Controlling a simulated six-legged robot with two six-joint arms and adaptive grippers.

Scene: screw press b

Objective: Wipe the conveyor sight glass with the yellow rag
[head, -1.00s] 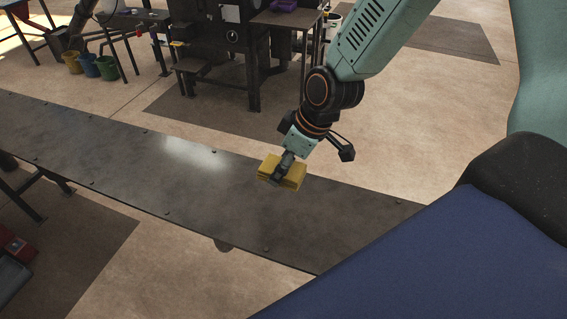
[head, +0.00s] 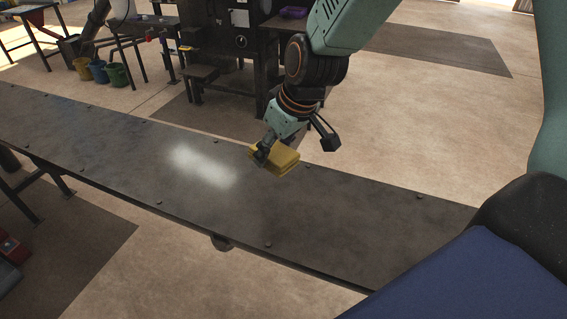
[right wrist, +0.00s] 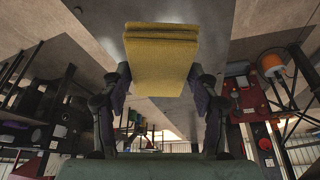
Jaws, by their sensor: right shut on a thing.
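The yellow rag (head: 281,160) is a folded, layered pad in my right gripper (head: 263,154), over the far edge of the conveyor's long dark bolted top (head: 330,215). The right wrist view shows the rag (right wrist: 161,55) between the two fingers of my right gripper (right wrist: 160,88). I cannot tell whether the rag touches the surface. A pale hazy patch (head: 203,168) shows on the dark top, left of the rag; whether it is a smear or a reflection is unclear. No separately framed sight glass can be made out. My left gripper is not in view.
Behind the conveyor stands a dark machine (head: 240,55) with a low bench (head: 200,80). A yellow bucket (head: 82,67), a blue bucket (head: 98,71) and a green bucket (head: 118,75) stand at the back left. The conveyor top around the patch is clear.

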